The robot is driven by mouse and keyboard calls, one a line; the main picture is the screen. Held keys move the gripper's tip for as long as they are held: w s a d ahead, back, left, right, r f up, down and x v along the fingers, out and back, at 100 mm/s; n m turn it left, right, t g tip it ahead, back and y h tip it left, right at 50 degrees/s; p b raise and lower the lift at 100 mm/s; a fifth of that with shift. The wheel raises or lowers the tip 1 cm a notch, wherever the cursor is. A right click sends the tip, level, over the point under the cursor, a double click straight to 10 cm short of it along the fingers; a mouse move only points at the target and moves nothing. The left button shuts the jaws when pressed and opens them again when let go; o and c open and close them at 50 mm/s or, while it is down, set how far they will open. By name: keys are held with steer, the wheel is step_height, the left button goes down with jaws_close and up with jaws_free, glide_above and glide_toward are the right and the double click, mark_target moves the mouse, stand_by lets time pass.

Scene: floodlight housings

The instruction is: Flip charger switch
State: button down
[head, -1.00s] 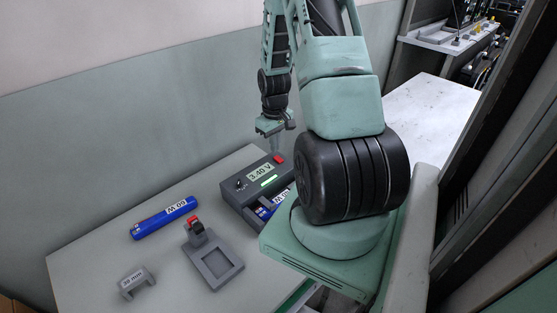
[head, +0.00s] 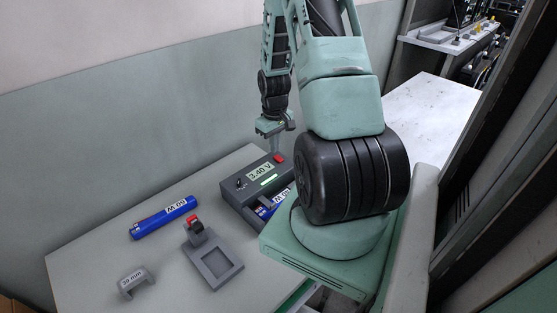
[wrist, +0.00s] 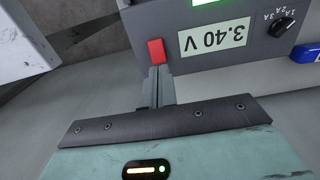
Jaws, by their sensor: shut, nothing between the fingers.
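The charger (head: 232,194) is a dark grey box on the table, with a 3.40 V label, a lit green strip and a black dial. Its red switch (head: 279,158) is at the far right corner of the top; in the wrist view the red switch (wrist: 156,52) stands beside the label. My gripper (head: 275,148) is shut and empty, pointing down by that corner. In the wrist view its fingertips (wrist: 158,70) are right at the switch's near end; I cannot tell whether they touch it. A blue pack (head: 272,203) sits in the charger's front, partly hidden by my arm.
A blue cylinder (head: 163,217) lies on the table (head: 90,255) near the wall. A grey stand with a red-topped clamp (head: 215,262) and a small grey labelled bracket (head: 133,283) are in front. My arm covers the table's right side.

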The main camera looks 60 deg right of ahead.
mark_target(275, 157)
steer(key=shift+f+b, duration=0.6)
steer(key=shift+f, duration=0.4)
steer(key=shift+r, duration=0.15)
step_height(275, 157, up, 7)
steer(key=p, duration=0.6)
